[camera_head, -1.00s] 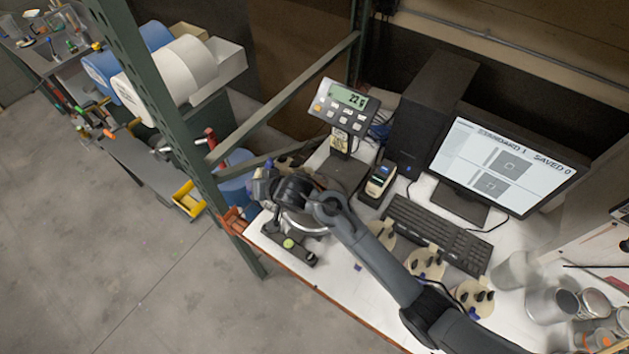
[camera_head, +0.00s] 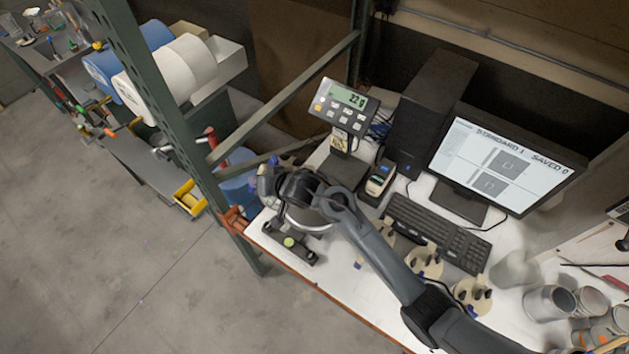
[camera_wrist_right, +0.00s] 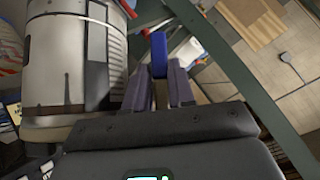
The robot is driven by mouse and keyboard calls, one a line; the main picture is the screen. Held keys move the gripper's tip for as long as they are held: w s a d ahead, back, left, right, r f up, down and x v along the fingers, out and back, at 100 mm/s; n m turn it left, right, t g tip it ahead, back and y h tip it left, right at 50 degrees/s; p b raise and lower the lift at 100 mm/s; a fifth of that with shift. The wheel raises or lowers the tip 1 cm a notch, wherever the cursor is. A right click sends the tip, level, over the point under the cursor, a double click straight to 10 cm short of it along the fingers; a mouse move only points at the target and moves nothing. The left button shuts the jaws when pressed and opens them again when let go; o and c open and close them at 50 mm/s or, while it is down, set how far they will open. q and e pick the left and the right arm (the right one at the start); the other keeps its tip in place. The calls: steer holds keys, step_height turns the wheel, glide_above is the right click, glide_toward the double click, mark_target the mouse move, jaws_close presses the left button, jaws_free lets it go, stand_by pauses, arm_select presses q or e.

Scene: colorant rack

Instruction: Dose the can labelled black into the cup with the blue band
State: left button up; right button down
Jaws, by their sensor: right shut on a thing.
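My right gripper (camera_wrist_right: 158,88) is shut on a narrow blue-topped tab (camera_wrist_right: 158,55), which stands up between its two purple-grey fingers. A pale metal can (camera_wrist_right: 75,60) with a dark panel is just left of the fingers in the right wrist view, with a tan rim at its lower end. I cannot read a label on it. In the head view my right gripper (camera_head: 265,184) is over the left end of the bench, by a round silver plate (camera_head: 307,220). I cannot make out the blue-banded cup. My left gripper is not in view.
A scale display (camera_head: 348,98) reads about 22; its last digit is unclear. Several tan-lidded cans (camera_head: 424,262) line the bench front. A keyboard (camera_head: 436,234), a monitor (camera_head: 505,165) and grey cups (camera_head: 550,303) stand to the right. A green rack post (camera_head: 170,110) rises on the left.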

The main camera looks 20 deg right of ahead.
mark_target(264, 172)
steer(key=shift+w+d+r, duration=0.1)
steer(key=shift+d+r, duration=0.1)
steer(key=shift+r, duration=0.3)
steer(key=shift+d+r+y+p, duration=0.3)
steer(key=shift+r+p, duration=0.1)
steer(key=shift+p, duration=0.1)
steer(key=shift+d+r+m+p, duration=0.2)
steer(key=shift+r+m+p, duration=0.1)
steer(key=shift+r, duration=0.1)
steer(key=shift+d+r+y, duration=0.1)
steer(key=shift+d+y, duration=0.05)
steer(key=shift+y, duration=0.15)
stand_by(0.6)
steer(key=shift+d, duration=0.1)
stand_by(0.7)
stand_by(0.6)
stand_by(3.5)
stand_by(0.8)
